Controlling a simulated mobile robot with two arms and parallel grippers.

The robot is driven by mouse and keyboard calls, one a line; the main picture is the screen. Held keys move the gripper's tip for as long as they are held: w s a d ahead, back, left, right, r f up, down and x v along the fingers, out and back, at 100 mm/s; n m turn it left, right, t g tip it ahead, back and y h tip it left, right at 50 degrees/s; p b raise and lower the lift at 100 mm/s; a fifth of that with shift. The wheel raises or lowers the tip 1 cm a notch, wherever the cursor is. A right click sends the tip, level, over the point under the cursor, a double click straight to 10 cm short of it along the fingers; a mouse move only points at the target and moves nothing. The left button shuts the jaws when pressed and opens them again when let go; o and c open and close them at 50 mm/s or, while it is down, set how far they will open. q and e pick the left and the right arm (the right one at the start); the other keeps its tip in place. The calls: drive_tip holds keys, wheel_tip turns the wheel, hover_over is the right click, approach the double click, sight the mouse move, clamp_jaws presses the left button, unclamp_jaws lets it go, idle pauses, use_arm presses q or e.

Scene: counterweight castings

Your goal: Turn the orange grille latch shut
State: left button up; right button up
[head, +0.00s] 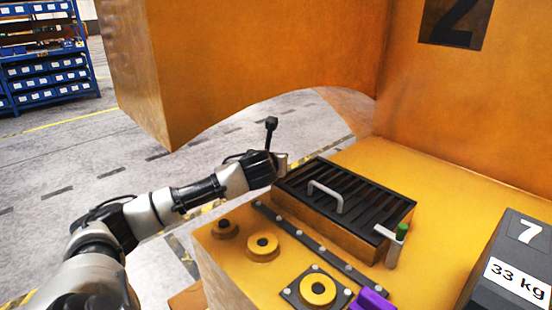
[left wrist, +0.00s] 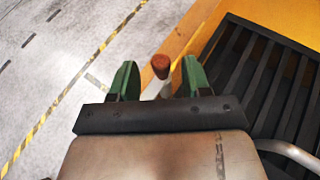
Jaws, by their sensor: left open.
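The orange grille latch (left wrist: 161,67) shows in the left wrist view as a rounded orange-brown knob on a pale lever, beside the black slatted grille (left wrist: 262,85). My left gripper (left wrist: 160,80) is open, with one green finger on each side of the knob. The knob looks closer to the right finger; I cannot tell whether they touch. In the head view my left gripper (head: 279,165) is at the far left corner of the grille (head: 335,200), and the orange knob cannot be made out there. My right gripper is not in view.
A green-knobbed latch (head: 402,232) stands at the grille's right corner. The grille has a metal handle (head: 326,196). Round yellow bosses (head: 262,247), a purple thing (head: 371,299) and a dark 33 kg block (head: 512,265) are nearby. A large orange casting (head: 250,60) overhangs behind.

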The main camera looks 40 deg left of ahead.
use_arm(q)
drive_tip(key=shift+x, duration=2.45)
clamp_jaws()
